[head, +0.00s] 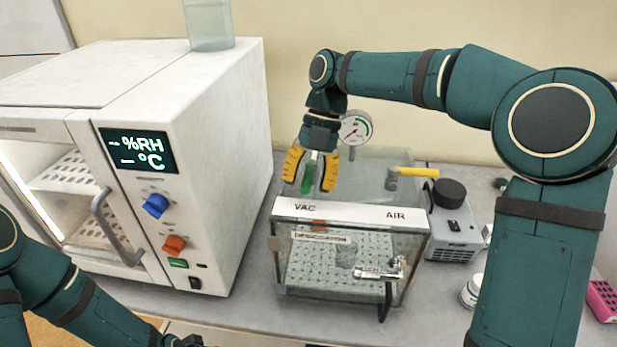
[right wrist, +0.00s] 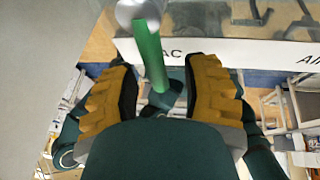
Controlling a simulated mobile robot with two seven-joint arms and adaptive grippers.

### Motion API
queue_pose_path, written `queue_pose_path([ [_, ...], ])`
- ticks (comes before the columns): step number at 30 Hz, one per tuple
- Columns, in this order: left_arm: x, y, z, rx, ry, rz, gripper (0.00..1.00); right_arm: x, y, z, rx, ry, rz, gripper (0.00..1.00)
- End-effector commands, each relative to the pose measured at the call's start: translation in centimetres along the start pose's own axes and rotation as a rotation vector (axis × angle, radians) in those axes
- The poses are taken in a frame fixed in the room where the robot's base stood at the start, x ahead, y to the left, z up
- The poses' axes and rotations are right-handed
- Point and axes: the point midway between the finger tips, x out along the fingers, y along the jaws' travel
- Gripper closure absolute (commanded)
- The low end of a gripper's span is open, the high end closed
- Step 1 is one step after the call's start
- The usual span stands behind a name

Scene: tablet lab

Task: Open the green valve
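The green valve (head: 308,172) is a short green handle above the VAC label on top of the clear desiccator box (head: 415,260). In the head view my gripper partly covers it. In the right wrist view the green handle (right wrist: 152,58) runs from a pale round hub down between my fingers. My right gripper (head: 312,172) is open, with its yellow fingers on either side of the handle. In the right wrist view (right wrist: 172,85) gaps show between the handle and both fingers.
A yellow valve handle (head: 418,172) lies level above the AIR label. A pressure gauge (head: 355,128) stands behind my right gripper. A white humidity oven (head: 230,150) is at the left. A grey pump (head: 455,235) stands right of the box.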

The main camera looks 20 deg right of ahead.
Motion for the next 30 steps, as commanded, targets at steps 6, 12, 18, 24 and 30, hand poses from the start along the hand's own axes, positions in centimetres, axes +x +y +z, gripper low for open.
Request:
queue_pose_path([
  [6,0.0,0.0,0.0,0.000,0.000,0.000,1.00,-0.9,0.1,0.1,0.000,-0.004,0.003,0.53],
  [12,0.0,0.0,0.0,0.000,0.000,0.000,1.00,-4.2,0.1,0.1,0.000,-0.005,0.004,0.53],
  [18,0.0,0.0,0.0,0.000,0.000,0.000,1.00,-8.0,0.1,0.1,-0.001,-0.004,0.003,0.53],
  [24,0.0,0.0,0.0,0.000,0.000,0.000,1.00,-10.6,0.1,0.1,-0.001,-0.002,0.002,0.53],
  [30,0.0,0.0,0.0,0.000,0.000,0.000,1.00,-11.8,0.0,0.0,-0.001,0.000,0.000,0.53],
])
